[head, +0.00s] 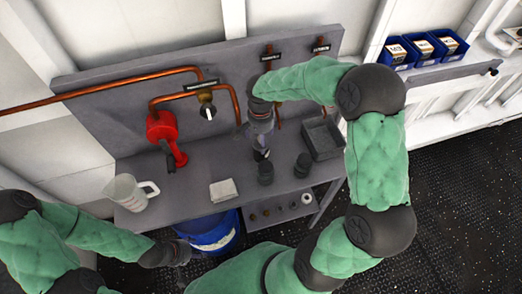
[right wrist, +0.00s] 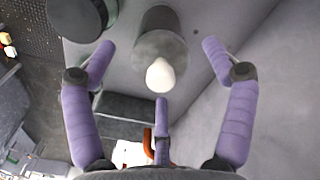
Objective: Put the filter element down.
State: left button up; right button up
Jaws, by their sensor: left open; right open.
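A pale, round-ended piece (right wrist: 160,75), probably the filter element, shows in the right wrist view against a dark grey cylinder (right wrist: 160,42). I cannot tell whether it stands in the cylinder or in front of it. My right gripper (right wrist: 160,78) is open, its purple fingers spread around the piece with gaps at both sides. In the head view my right gripper (head: 262,152) points down over the bench, just behind a dark cup (head: 265,174); a second dark cup (head: 303,165) stands to the right. My left gripper (head: 184,254) is open and empty at the bench's front, by the blue drum.
The grey bench (head: 185,190) holds a jug (head: 128,190), a white cloth (head: 223,190) and a grey tray (head: 321,137). A red fitting (head: 163,132) and copper pipes line the back panel. The blue drum (head: 212,232) is below. The bench between jug and cloth is clear.

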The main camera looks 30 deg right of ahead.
aim_at(258, 157)
notch_tip(258, 157, down, 4)
jog(key=shift+d+f+b, duration=0.1)
jog(key=shift+f+b, duration=0.05)
jog(key=shift+b, duration=0.25)
jog(key=c, duration=1.3)
jog(key=shift+c, duration=0.3)
